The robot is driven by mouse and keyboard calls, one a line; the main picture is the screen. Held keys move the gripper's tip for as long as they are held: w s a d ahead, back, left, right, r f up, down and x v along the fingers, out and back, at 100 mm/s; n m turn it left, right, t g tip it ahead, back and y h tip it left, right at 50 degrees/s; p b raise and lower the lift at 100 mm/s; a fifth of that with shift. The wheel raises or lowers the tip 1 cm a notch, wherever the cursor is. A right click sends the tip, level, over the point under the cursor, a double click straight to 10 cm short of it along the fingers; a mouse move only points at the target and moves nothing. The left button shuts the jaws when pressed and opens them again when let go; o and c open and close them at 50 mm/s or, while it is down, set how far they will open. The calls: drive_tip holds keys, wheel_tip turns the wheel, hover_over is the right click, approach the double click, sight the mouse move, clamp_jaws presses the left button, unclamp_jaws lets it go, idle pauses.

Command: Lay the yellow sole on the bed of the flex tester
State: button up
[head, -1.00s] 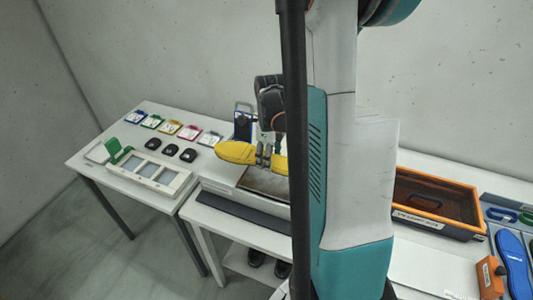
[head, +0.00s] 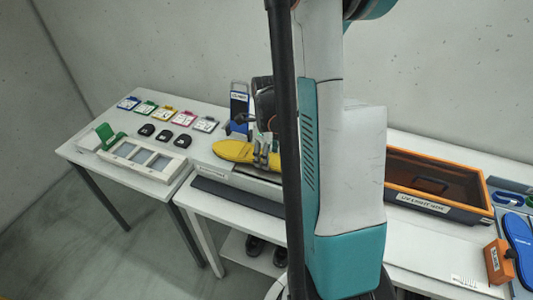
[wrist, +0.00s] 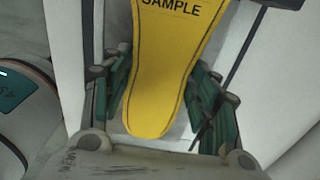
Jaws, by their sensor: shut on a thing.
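The yellow sole (head: 233,151) is held level, low over the white machine with a pale bed (head: 222,167), which I take for the flex tester. In the wrist view the sole (wrist: 165,70) is long, rounded at the near end and printed SAMPLE. My gripper (head: 267,157) is shut on the sole; its green-padded fingers (wrist: 162,90) stand on either side of it. I cannot tell whether the sole touches the bed. Part of the sole and of the machine is hidden behind my arm.
A blue upright with a label (head: 239,106) stands behind the sole. To the left are a white three-window tray (head: 122,149), several black pieces and coloured cards. An orange-rimmed box (head: 440,207) and a blue sole (head: 519,243) lie to the right.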

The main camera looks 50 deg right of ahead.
drive_tip(key=o, duration=1.3)
wheel_tip(320, 180, up, 12)
idle(0.3)
